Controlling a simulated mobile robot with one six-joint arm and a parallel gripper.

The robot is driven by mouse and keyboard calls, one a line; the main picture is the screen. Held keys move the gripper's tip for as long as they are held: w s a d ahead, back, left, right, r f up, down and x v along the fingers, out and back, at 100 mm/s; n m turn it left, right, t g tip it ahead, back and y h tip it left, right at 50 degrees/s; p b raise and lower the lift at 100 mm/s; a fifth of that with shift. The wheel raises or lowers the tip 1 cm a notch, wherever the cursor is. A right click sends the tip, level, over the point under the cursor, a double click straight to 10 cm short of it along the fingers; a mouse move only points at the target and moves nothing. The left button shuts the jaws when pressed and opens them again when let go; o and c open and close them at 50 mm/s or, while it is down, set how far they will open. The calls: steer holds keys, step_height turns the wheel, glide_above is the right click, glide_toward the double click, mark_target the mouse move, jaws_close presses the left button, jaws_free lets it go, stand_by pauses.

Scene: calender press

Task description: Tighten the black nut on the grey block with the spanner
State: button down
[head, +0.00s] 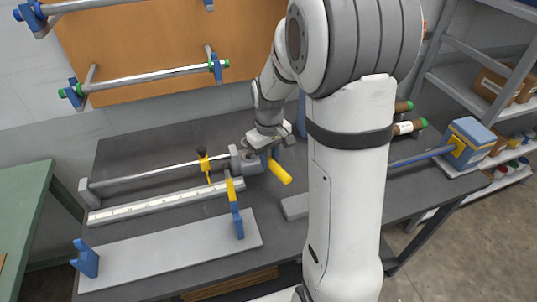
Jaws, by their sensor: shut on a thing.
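My gripper (268,142) is shut, low over the bench beside the grey block (246,162), at the right end of a long metal roller. A blue piece with a thick yellow handle (280,172) shows just below the fingers and points toward the front right. It appears to be the spanner in my grip, but the fingertips are too small to see clearly. The black nut cannot be made out; my gripper and the spanner cover that side of the block. Whether the spanner touches the nut cannot be told.
A grey plate (170,258) with blue brackets lies in front. A blue-and-yellow box (470,140) with a blue rod stands at right. A green table (22,215) is at left. My arm hides the bench's middle right.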

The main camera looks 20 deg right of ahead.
steer(key=shift+s+f+b, duration=0.15)
steer(key=shift+f+b, duration=1.4)
steer(key=shift+f, duration=0.9)
steer(key=shift+s+a+r+m+p, duration=0.1)
steer(key=shift+a+m+p, duration=0.05)
steer(key=shift+a+m, duration=0.65)
steer(key=shift+s+a+r+m+p, duration=0.1)
steer(key=shift+a+m+p, duration=0.05)
steer(key=shift+a+m, duration=0.6)
steer(key=shift+w+a+m, duration=0.1)
steer(key=shift+a+m, duration=0.55)
steer(key=shift+m, duration=0.2)
steer(key=shift+w+a+m, duration=0.15)
steer(key=shift+a+m, duration=0.5)
steer(key=shift+m, duration=0.05)
steer(key=shift+w+a+m, duration=0.15)
steer(key=shift+a+m, duration=0.45)
steer(key=shift+m, duration=0.1)
steer(key=shift+w+a+m+b, duration=0.3)
steer(key=shift+w+a+m, duration=0.15)
steer(key=shift+a+m, duration=0.45)
steer(key=shift+d, duration=0.2)
steer(key=shift+s+d+n, duration=0.3)
steer(key=shift+d+n, duration=0.2)
